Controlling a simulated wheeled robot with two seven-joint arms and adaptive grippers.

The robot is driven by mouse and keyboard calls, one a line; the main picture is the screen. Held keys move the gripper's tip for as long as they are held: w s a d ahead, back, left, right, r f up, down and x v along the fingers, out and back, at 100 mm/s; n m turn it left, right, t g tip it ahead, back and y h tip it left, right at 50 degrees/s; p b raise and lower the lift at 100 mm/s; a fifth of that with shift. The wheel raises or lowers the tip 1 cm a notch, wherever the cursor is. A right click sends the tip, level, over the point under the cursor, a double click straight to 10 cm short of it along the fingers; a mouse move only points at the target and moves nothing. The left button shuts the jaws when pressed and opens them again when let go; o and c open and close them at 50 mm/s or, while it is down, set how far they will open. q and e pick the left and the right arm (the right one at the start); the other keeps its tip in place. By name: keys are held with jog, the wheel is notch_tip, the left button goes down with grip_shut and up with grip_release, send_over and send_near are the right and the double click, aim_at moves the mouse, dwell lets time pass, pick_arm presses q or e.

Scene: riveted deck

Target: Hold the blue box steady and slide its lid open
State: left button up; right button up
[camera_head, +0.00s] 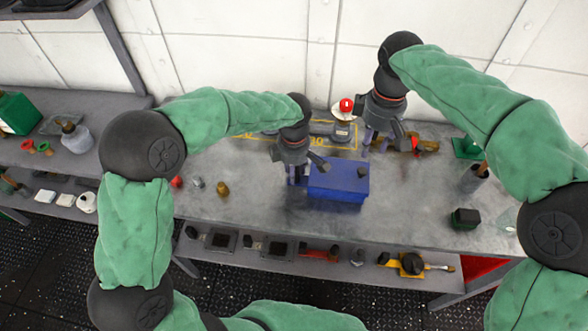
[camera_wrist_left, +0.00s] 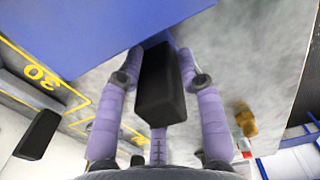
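The blue box (camera_head: 336,187) stands on the grey worktable with its lid on. A small dark knob (camera_head: 362,172) sits near the right end of the lid. In the left wrist view the fingers (camera_wrist_left: 163,75) stand apart, with the blue box (camera_wrist_left: 85,30) just beyond; contact cannot be told. My right gripper (camera_head: 385,138) is open and empty, above the table behind the box's right end.
A red-topped item (camera_head: 345,106) and a yellow-marked area lie behind the box. A brass-coloured piece (camera_head: 222,189) stands to its left. A dark block (camera_head: 465,218) and a green item (camera_head: 467,147) are to the right. The table in front of the box is clear.

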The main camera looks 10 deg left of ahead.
pick_arm(q)
grip_shut()
jog(key=o, duration=0.9)
grip_release()
notch_tip(320, 180, up, 12)
